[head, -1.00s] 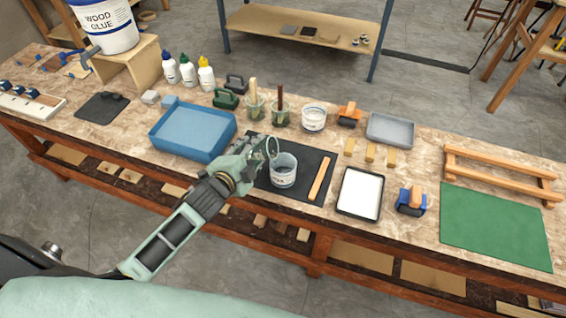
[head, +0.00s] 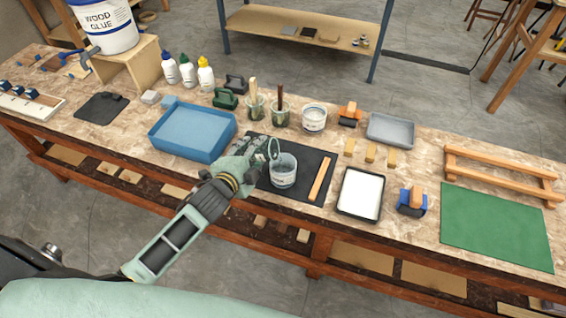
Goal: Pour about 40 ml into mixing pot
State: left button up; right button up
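A clear cup with a printed label (head: 284,177), likely the mixing pot, stands upright on a black mat (head: 304,192). My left gripper (head: 270,153) is at the cup's upper left side, over the mat. Its fingers are seen small and partly overlap the cup's edge, so I cannot tell whether they touch it or are closed. A white bucket labelled WOOD GLUE (head: 104,24), with a spout at its lower left, stands on a wooden stand (head: 130,65) at the back left. My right gripper is not in view.
A wooden stick (head: 320,179) lies on the mat. A blue tray (head: 193,131) is left of it and a white-filled tray (head: 360,194) right. Several glue bottles (head: 188,71), brush jars (head: 255,107) and a white tub (head: 314,117) stand behind. A green mat (head: 495,226) lies clear at right.

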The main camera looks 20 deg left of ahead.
pick_arm(q)
jog(key=shift+d+r, duration=0.2)
jog(key=shift+a+f, duration=0.25)
jog(key=shift+a, duration=0.1)
jog(key=shift+a+n+h, duration=0.1)
jog(key=shift+n+h, duration=0.4)
jog(key=shift+n, duration=0.3)
jog(key=shift+f+n+h, duration=0.3)
jog(key=shift+f+n, duration=0.05)
jog(key=shift+n, duration=0.05)
jog(key=shift+r+t, duration=0.25)
jog(key=shift+t, duration=0.05)
jog(key=shift+a+r+n, duration=0.1)
jog(key=shift+n, duration=0.3)
jog(key=shift+f+n+h+b, duration=0.45)
jog(key=shift+n+h+b, duration=0.05)
jog(key=shift+n, duration=0.1)
jog(key=shift+a, duration=0.15)
